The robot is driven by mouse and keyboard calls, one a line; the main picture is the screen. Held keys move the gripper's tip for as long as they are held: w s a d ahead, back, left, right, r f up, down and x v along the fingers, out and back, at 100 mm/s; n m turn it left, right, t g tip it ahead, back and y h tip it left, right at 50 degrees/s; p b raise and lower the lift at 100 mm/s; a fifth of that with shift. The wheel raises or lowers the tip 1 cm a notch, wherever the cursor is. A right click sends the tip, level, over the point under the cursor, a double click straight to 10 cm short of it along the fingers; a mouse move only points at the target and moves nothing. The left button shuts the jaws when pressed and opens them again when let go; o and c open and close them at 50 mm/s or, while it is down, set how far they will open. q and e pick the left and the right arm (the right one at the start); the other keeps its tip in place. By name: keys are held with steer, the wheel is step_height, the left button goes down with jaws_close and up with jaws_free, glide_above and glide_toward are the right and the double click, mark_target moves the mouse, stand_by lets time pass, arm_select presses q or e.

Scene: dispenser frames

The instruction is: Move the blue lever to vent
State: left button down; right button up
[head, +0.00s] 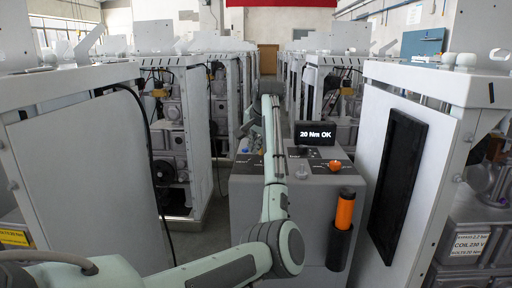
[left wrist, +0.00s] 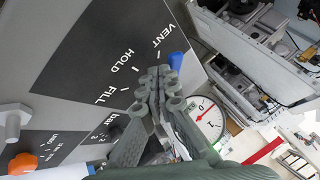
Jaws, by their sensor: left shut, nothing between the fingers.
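The blue lever (left wrist: 175,61) shows in the left wrist view just past my fingertips, near the VENT label. Its lower part and pivot are hidden behind my fingers. The dark plate (left wrist: 85,60) carries the labels FILL, HOLD and VENT, with VENT farthest up and right. My left gripper (left wrist: 158,76) is shut and empty, its fingertips close beside the lever; I cannot tell whether they touch it. In the head view my left arm reaches over the grey console (head: 246,205) and its gripper is not clear.
A round gauge (left wrist: 207,122) sits right of my fingers. An orange knob (head: 335,166), a display (head: 315,133) reading 20 Nm OK and an orange-handled tool (head: 345,212) in a dark holder are on the console. White dispenser frames (head: 75,160) stand close on both sides.

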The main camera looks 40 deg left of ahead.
steer(key=shift+s+f, duration=0.1)
steer(key=shift+s, duration=0.3)
arm_select(q)
steer(key=shift+w+d, duration=0.1)
steer(key=shift+w+d, duration=0.45)
steer(key=shift+w, duration=0.1)
steer(key=shift+d, duration=0.1)
arm_select(e)
steer(key=shift+d, duration=0.1)
